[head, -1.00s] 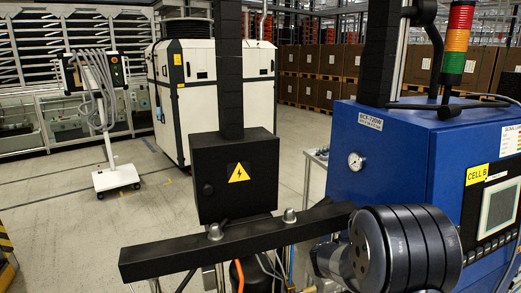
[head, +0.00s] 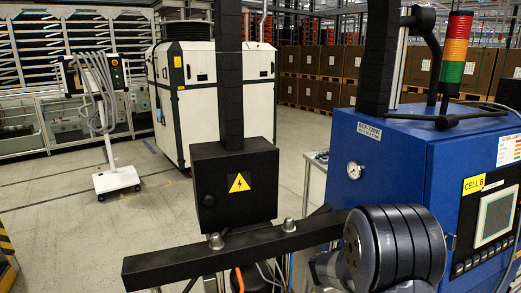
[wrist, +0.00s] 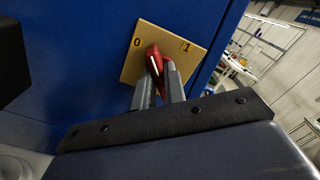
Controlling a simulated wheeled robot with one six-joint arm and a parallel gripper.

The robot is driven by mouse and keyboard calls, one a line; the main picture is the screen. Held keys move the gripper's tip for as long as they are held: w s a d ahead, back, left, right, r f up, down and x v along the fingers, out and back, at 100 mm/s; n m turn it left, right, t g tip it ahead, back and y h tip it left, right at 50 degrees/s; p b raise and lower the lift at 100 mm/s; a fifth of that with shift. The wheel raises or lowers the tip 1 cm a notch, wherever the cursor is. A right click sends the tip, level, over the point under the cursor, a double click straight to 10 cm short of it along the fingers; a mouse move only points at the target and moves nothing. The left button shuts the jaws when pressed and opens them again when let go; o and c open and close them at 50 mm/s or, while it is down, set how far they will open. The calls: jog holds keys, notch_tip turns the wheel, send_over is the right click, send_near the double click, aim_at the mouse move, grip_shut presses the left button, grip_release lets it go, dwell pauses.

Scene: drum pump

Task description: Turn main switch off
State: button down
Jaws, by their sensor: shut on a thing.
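The main switch is a red handle (wrist: 153,56) on a yellow plate (wrist: 177,44) marked 0 at the left and 1 at the right, on the blue cabinet (wrist: 85,50). My gripper (wrist: 160,72) is shut on the red handle, with a grey finger on each side of it. The handle's upper end points up, a little toward the 0; its lower part is partly hidden between the fingers. In the head view the blue cabinet (head: 395,160) stands at the right; the switch and my fingertips are hidden there.
A signal tower (head: 455,55) and a screen panel (head: 495,214) are on the blue cabinet. A pressure gauge (head: 354,170) sits on its left face. A white cabinet (head: 200,95) and a wheeled stand (head: 117,180) are farther back. Open floor lies at the left.

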jog(key=shift+r+n+p, duration=0.1)
jog(key=shift+n+p, duration=0.4)
jog(key=shift+p, duration=0.4)
jog(key=shift+n, duration=1.4)
jog(key=shift+n, duration=2)
jog(key=shift+n, duration=1.1)
